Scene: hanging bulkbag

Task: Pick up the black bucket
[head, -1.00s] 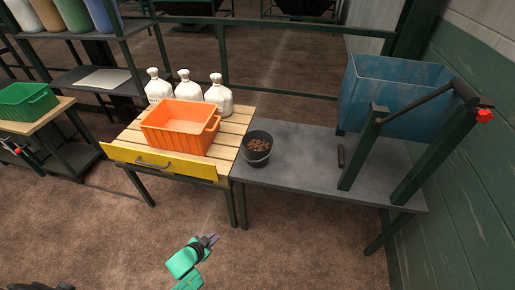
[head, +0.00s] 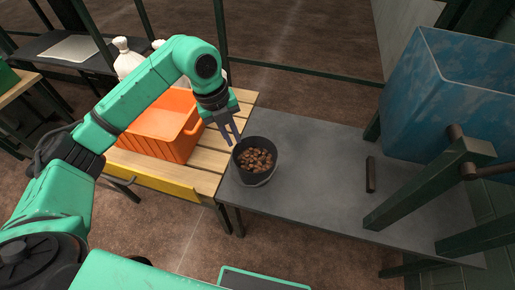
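The black bucket (head: 258,178) stands upright on the grey table near its left edge, filled with brown round lumps (head: 255,160). My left gripper (head: 233,140) reaches in from the left and points down at the bucket's upper left rim. Its two grey fingers look spread a little apart, with nothing seen between them. Whether they touch the rim is hard to tell. My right gripper is not in view.
An orange crate (head: 156,141) sits on the wooden table left of the bucket, partly behind my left arm. White jugs (head: 128,60) stand behind it. A blue bin (head: 460,100) on dark posts and a short dark bar (head: 371,174) are at right. The grey tabletop (head: 315,190) between is clear.

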